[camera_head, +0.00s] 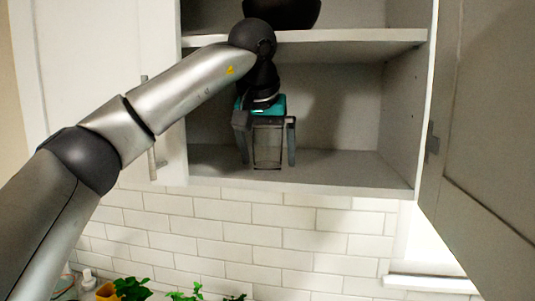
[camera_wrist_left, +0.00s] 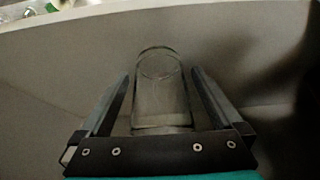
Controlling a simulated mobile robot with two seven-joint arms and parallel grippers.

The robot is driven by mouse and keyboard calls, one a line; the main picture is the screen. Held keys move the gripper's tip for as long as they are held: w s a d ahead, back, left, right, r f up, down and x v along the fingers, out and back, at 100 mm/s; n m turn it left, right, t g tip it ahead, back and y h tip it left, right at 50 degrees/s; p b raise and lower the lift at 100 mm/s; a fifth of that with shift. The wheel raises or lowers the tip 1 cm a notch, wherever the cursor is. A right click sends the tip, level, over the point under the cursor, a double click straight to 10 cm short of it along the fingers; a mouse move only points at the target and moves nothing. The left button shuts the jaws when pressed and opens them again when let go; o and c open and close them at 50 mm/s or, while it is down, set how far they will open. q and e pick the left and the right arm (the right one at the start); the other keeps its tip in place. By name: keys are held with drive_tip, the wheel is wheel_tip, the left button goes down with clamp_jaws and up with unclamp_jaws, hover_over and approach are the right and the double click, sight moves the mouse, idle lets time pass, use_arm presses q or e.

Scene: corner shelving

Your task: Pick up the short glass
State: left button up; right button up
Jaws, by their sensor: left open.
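The short glass (camera_head: 267,146) is clear and stands upright on the lower shelf of the open cabinet. In the left wrist view the glass (camera_wrist_left: 160,92) lies between the two fingers of my left gripper (camera_wrist_left: 162,88). In the head view my left gripper (camera_head: 267,152) is inside the cabinet, with one finger on each side of the glass. The fingers are open, with a visible gap on both sides of the glass in the wrist view. My right gripper is in neither view.
The lower shelf (camera_head: 340,170) is bare to the right of the glass. A dark bowl (camera_head: 285,12) sits on the upper shelf (camera_head: 350,40) above my wrist. An open cabinet door (camera_head: 485,120) stands at the right. Green plants (camera_head: 130,288) are below.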

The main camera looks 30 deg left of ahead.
use_arm(q)
drive_tip(key=c, duration=1.5)
clamp_jaws()
drive_tip(key=shift+r, duration=0.2)
